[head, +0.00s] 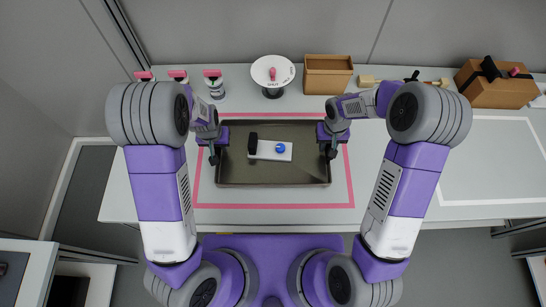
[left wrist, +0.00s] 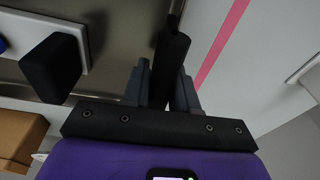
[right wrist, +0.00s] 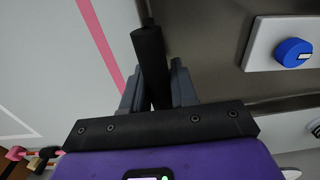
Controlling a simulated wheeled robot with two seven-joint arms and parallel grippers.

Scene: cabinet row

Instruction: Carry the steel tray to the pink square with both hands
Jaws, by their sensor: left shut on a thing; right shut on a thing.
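The dark steel tray (head: 310,172) is inside the pink square outline (head: 275,206) on the pale counter, seen from above. I cannot tell whether it touches the counter. A white plate (head: 266,157) with a black block (head: 253,144) and a blue knob (head: 280,148) lies on the tray. My left gripper (head: 213,157) is shut on the tray's left black handle (left wrist: 172,58). My right gripper (head: 330,151) is shut on the right black handle (right wrist: 150,55). The tray looks roughly level.
A brown case (head: 497,92) is at the back right. A white outline (head: 490,203) marks clear counter at the right.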

